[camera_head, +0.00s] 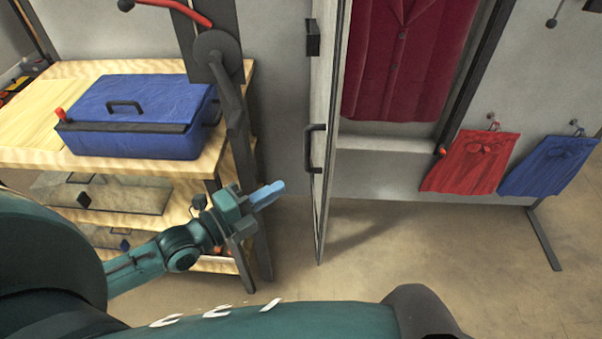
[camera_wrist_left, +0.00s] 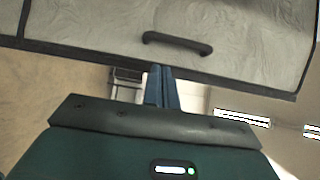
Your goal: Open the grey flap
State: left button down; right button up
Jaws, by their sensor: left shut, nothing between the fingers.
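The grey flap (camera_head: 328,90) is a tall, thin panel seen nearly edge-on in the head view. It stands out from the wardrobe front, with the wardrobe interior visible to its right. Its black bar handle (camera_head: 314,148) is on its left face. In the left wrist view, a grey panel (camera_wrist_left: 110,25) with dark edging and a black handle (camera_wrist_left: 177,43) fills the top. My left gripper (camera_head: 272,193) is shut and empty, left of the flap and lower than the handle in the head view. Its fingertips (camera_wrist_left: 158,72) appear just below the handle in the wrist view. My right gripper is not in view.
A wooden shelf unit (camera_head: 30,153) on the left holds a blue case (camera_head: 140,140) and a clear box below. A dark post with a lever (camera_head: 228,90) stands between it and the flap. Red (camera_head: 470,163) and blue (camera_head: 548,167) cloths hang right. The floor (camera_head: 420,240) there is clear.

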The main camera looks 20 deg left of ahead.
pick_arm(q)
send_near(324, 161)
jog(key=x, duration=0.5)
jog(key=shift+d+r+p, duration=0.15)
jog(key=shift+d+p, duration=0.05)
jog(key=shift+p, duration=0.1)
jog(key=s+a+b, duration=0.2)
jog(key=a, duration=1)
jog(key=shift+a, duration=0.35)
